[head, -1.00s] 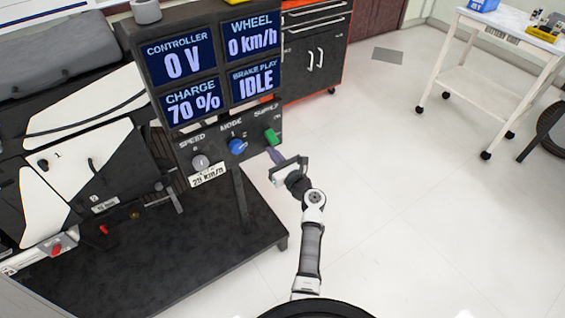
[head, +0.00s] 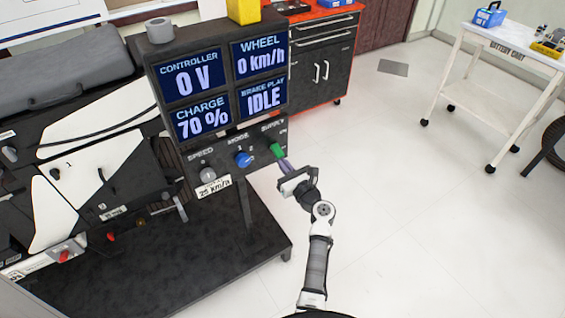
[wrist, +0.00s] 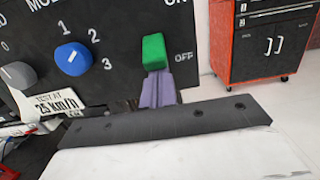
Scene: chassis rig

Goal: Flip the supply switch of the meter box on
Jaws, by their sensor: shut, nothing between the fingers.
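The meter box (head: 225,135) stands on a post with four lit displays: controller 0 V, wheel 0 km/h, charge 70 %, brake play IDLE. Its green supply switch (head: 276,149) is at the right end of the lower panel. In the wrist view the green switch (wrist: 153,51) has an OFF label at its lower right and part of an ON label above. My gripper (head: 284,163) is shut and empty. Its purple fingertips (wrist: 156,90) are right at the lower end of the switch; whether they touch it I cannot tell.
A blue mode knob (head: 243,159) and a grey speed knob (head: 208,174) sit left of the switch, with a 25 km/h tag below. A black and red cabinet (head: 322,65) stands behind. A white cart (head: 490,90) is at right. The floor between is clear.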

